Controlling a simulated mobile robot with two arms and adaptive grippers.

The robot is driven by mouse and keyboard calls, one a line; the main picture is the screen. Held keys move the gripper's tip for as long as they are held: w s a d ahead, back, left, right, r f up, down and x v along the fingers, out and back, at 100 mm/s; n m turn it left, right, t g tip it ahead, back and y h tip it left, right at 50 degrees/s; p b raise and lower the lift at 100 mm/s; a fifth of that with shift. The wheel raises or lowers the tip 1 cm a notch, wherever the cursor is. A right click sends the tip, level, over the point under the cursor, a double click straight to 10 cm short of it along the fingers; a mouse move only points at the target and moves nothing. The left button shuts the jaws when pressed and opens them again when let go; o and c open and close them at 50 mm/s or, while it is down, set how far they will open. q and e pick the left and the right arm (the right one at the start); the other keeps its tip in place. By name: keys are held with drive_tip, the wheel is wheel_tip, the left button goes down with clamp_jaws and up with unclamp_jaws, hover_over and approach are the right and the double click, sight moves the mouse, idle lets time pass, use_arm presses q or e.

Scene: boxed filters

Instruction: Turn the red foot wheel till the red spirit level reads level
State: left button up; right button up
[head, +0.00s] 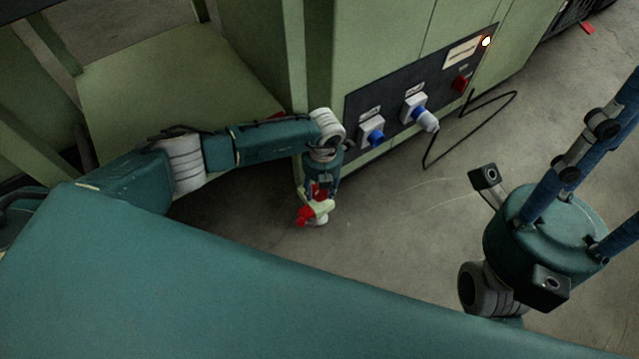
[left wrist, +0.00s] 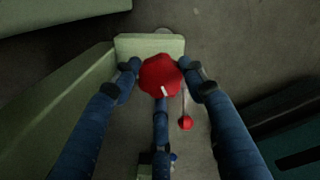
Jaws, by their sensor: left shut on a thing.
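The red foot wheel (left wrist: 161,76), a lobed knob with a white mark, sits between the fingertips of my left gripper (left wrist: 163,75) in the left wrist view. The fingers press on it from both sides. A pale green block (left wrist: 125,46) is just behind it. In the head view my left gripper (head: 321,190) points down beside the cabinet's lower corner, with red and cream parts at its tips. My right gripper (head: 545,235) is at the right with its fingertips out of frame. I cannot make out a spirit level or its bubble.
A small red ball (left wrist: 185,123) on a thin stem is near the wheel.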

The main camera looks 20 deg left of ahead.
use_arm(q)
drive_tip(key=shift+w+d+r+n+p, duration=0.15)
drive_tip(key=shift+n+p, duration=0.35)
drive_tip(key=shift+n, duration=0.6)
drive_tip(key=shift+w, duration=0.1)
drive_tip(key=o, duration=1.2)
drive_tip(key=r, duration=1.1)
drive_tip(key=shift+d+r, duration=0.2)
drive_tip(key=shift+r, duration=0.2)
